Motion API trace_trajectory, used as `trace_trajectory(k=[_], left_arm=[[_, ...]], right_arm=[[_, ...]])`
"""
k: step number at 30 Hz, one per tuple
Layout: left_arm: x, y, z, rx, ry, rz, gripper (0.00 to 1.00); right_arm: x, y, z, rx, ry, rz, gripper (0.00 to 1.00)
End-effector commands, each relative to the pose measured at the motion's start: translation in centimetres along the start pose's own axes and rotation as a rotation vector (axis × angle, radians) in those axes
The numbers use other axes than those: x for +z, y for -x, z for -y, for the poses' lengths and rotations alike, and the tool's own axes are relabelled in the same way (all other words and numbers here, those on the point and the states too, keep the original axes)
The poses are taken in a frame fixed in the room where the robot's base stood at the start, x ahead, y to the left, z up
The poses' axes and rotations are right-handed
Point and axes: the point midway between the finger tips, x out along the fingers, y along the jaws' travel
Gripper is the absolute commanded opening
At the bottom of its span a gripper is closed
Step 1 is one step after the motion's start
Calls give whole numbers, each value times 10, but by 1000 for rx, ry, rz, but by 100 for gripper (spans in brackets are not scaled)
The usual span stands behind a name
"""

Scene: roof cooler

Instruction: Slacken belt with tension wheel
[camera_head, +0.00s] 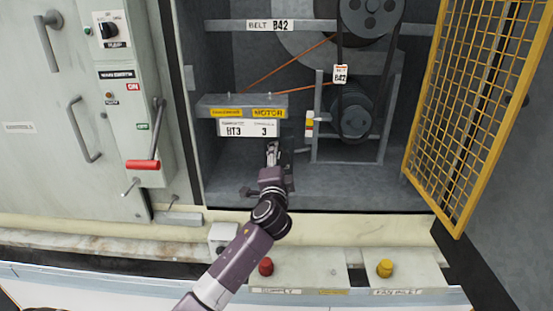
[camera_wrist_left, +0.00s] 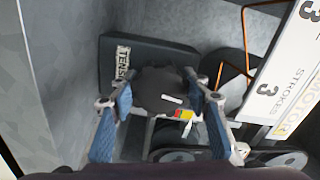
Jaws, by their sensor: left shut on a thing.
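My left gripper (camera_head: 273,152) reaches into the open cabinet, below the white sign. In the left wrist view its two blue-padded fingers (camera_wrist_left: 160,108) stand on both sides of a dark round tension wheel (camera_wrist_left: 160,86) and are shut on it. The wheel has a white mark and sits in front of a dark plate (camera_wrist_left: 150,50) lettered "TENS...". In the head view the arm and gripper mostly hide the wheel. My right gripper is not in view.
A white sign (camera_head: 248,128) reading "BT3" and "3" hangs just above the gripper. A yellow mesh door (camera_head: 470,100) stands open at the right. A red-handled lever (camera_head: 143,164) is at the left. Red (camera_head: 266,267) and yellow (camera_head: 385,268) knobs are in front.

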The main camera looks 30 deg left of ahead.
Motion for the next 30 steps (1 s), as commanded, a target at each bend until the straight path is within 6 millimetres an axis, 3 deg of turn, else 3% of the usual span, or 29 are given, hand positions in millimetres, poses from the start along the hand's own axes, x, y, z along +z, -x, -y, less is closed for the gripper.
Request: trace_trajectory(k=[1,2,6,17,23,30], left_arm=[[1,0,-1,2,-1,2,19],[1,0,-1,2,-1,2,47],[0,0,-1,1,-2,1,62],[0,4,-1,1,-2,0,62],[0,31,-1,1,-2,-1,62],[0,80,-2,3,-2,0,62]], right_arm=[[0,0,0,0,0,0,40],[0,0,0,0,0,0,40],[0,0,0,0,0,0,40],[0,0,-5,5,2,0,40],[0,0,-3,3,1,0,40],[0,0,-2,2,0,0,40]])
